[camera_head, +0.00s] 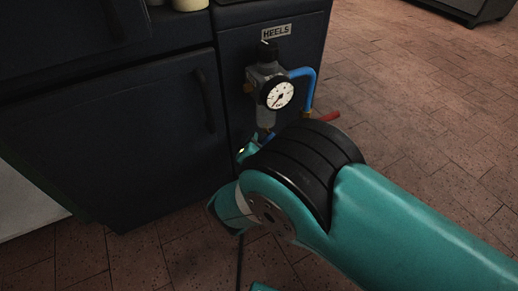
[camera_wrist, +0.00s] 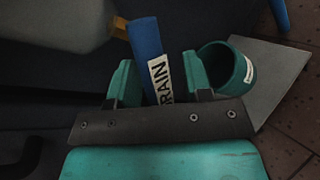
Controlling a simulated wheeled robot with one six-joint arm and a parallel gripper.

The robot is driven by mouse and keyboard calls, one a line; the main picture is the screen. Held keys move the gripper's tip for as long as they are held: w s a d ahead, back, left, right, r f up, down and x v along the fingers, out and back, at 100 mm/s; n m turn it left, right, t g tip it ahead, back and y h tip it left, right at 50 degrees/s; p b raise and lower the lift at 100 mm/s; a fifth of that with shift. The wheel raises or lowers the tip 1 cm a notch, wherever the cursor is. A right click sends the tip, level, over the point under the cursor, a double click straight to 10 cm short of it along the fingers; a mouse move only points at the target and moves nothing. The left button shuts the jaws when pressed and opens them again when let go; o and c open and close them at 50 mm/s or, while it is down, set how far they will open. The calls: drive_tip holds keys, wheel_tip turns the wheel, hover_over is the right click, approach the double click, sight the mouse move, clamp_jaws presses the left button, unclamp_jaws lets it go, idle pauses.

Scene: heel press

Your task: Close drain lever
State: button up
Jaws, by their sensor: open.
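In the wrist view a blue bar labelled DRAIN (camera_wrist: 146,42), which looks like the drain lever, runs between the two teal fingers of my gripper (camera_wrist: 157,75). The fingers are open, one on each side of the bar, with a gap visible on both sides. The lower end of the bar is hidden behind my gripper's dark plate. In the head view the filter unit with a round white gauge (camera_head: 279,95) is on the dark cabinet front, under a HEELS label (camera_head: 276,32).
A teal cup (camera_wrist: 238,70) is beside the right finger, near a grey plate (camera_wrist: 272,75). A blue hose (camera_head: 309,85) bends down right of the gauge. Tiled floor (camera_head: 420,95) is open at right.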

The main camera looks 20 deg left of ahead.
drive_tip(key=shift+w, duration=0.15)
clamp_jaws()
drive_tip(key=m+g+p, duration=0.1)
drive_tip(key=p, duration=0.2)
drive_tip(key=s+r+m+g+y+p, duration=0.1)
drive_tip(key=p, duration=0.3)
drive_tip(key=shift+a+r+m+g, duration=0.15)
drive_tip(key=shift+a+m+g, duration=0.25)
unclamp_jaws()
drive_tip(key=shift+r, duration=0.1)
